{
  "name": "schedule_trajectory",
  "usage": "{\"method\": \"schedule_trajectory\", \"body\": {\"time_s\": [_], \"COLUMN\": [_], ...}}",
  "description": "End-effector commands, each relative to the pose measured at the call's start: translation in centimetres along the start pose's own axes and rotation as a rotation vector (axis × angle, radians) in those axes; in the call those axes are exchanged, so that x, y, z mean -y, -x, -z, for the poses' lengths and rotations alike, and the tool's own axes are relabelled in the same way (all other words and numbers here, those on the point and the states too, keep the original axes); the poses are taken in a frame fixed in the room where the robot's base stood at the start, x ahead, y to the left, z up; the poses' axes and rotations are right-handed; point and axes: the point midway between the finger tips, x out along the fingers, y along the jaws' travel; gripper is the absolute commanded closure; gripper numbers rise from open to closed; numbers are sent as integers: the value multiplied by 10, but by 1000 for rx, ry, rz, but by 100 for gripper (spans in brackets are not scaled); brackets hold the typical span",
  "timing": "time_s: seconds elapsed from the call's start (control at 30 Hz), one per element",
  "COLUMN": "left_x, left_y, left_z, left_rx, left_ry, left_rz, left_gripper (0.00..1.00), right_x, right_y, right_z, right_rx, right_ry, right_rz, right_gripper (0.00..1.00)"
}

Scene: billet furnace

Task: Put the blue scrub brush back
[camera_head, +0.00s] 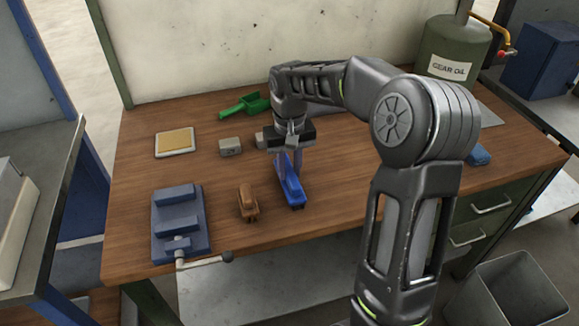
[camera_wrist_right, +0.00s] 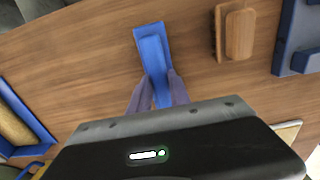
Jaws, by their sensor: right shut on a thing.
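The blue scrub brush (camera_head: 291,190) is at the middle of the wooden workbench (camera_head: 330,235), long side running front to back. My right gripper (camera_head: 289,160) comes down on it from above, its fingers shut on the brush's sides. In the right wrist view the brush (camera_wrist_right: 152,50) sticks out beyond the two fingertips (camera_wrist_right: 157,88). I cannot tell whether its underside touches the bench. The brush's far end is partly hidden by the gripper. My left gripper is not in view.
A brown brush (camera_head: 248,203) lies just left of the blue one, with a blue vise (camera_head: 180,222) farther left. A yellow-topped pad (camera_head: 175,142), small grey block (camera_head: 230,146) and green scoop (camera_head: 245,106) lie behind. A gear oil drum (camera_head: 452,52) stands back right.

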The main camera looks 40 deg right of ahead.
Motion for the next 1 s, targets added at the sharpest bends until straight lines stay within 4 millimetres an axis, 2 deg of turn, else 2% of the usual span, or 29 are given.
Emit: {"method": "schedule_trajectory", "body": {"time_s": [0.3, 0.33, 0.57, 0.83, 1.0], "left_x": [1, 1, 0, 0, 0], "left_y": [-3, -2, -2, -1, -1], "left_z": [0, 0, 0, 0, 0], "left_rx": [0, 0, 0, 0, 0], "left_ry": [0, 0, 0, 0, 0], "left_rz": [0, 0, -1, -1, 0], "left_gripper": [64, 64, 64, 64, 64], "right_x": [0, 0, 0, 0, 0], "right_y": [-4, -3, -3, -2, 7], "right_z": [0, 0, 0, 0, 0], "right_rx": [0, 0, 0, 0, -2], "right_ry": [0, 0, 0, 0, 0], "right_rz": [0, 0, 0, 0, 0], "right_gripper": [100, 75, 56, 55, 55]}}
